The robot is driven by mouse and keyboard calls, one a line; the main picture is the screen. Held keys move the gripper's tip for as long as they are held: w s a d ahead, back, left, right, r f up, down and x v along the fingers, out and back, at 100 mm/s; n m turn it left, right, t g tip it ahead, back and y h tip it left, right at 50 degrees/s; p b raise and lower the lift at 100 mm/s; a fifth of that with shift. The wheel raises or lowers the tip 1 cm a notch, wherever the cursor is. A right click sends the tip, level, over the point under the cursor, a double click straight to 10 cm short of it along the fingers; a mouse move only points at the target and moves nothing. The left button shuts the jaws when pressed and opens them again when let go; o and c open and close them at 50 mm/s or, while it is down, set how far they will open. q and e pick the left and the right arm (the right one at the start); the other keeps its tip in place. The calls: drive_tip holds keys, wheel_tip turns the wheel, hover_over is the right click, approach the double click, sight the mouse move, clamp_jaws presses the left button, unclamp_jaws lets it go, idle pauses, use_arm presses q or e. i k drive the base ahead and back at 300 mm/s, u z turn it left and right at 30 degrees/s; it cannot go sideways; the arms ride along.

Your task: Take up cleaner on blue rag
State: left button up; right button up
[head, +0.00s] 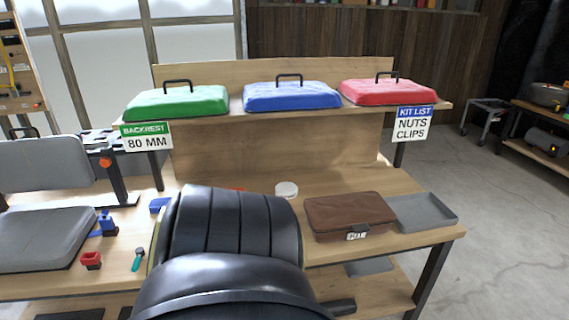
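I see no cleaner that I can make out. A small blue piece (159,204) lies on the bench, partly hidden behind a large black ribbed form; I cannot tell whether it is a rag. A white round item (287,189) sits on the bench right of the black form, and a thin red-orange sliver (235,188) shows behind it. Neither of my grippers shows in the head view.
The black ribbed form (235,228) blocks the bench's centre. A brown case (348,215) and grey tray (425,212) stand right. Green (177,103), blue (292,96) and red (388,92) lidded boxes line the shelf. Grey cushions (45,240), a blue tool (106,224) and red cup (91,260) are left.

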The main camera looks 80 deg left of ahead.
sight(155, 205)
drive_tip(key=k, duration=0.3)
drive_tip(key=u, duration=2)
drive_tip(key=i, duration=0.3)
drive_tip(key=u, duration=1.45)
